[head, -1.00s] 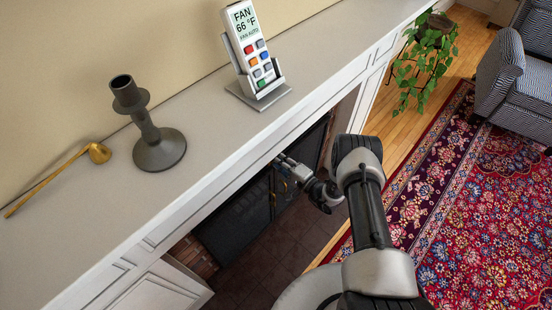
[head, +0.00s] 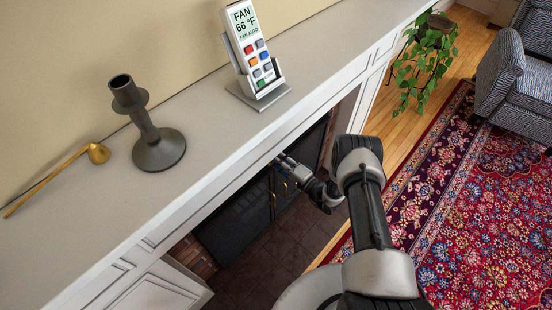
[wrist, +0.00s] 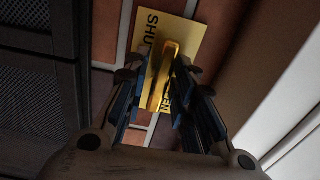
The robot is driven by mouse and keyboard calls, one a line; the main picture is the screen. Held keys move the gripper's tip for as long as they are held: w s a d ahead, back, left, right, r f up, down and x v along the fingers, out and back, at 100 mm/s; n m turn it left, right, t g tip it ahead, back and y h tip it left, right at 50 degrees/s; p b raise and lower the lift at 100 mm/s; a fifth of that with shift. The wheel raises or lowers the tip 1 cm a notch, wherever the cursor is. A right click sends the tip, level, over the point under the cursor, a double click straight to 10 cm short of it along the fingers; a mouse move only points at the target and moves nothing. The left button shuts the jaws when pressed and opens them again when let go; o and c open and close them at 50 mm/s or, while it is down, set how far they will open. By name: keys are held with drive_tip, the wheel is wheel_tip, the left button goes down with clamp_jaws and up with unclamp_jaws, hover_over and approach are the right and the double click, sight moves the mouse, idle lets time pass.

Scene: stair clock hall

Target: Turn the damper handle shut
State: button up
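The damper handle (wrist: 166,76) is a brass bar in the wrist view. It stands in front of a brass plate (wrist: 185,28) fixed to brickwork. My gripper (wrist: 160,82) has one finger on each side of the handle. A narrow gap shows at the left finger; whether the right finger touches is unclear. In the head view my gripper (head: 283,160) reaches under the mantel into the fireplace opening, and the damper handle is hidden there.
The mantel (head: 215,145) overhangs my gripper. On it are a remote in a stand (head: 250,50), a dark candlestick (head: 158,145) and a brass snuffer (head: 97,153). Dark mesh doors (wrist: 35,85) lie left in the wrist view, a pale surround (wrist: 290,95) right.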

drive_tip(key=shift+o, duration=0.6)
drive_tip(key=shift+s, duration=0.1)
drive_tip(key=v, duration=1.1)
drive_tip(key=shift+s+d, duration=0.25)
drive_tip(key=shift+d, duration=0.05)
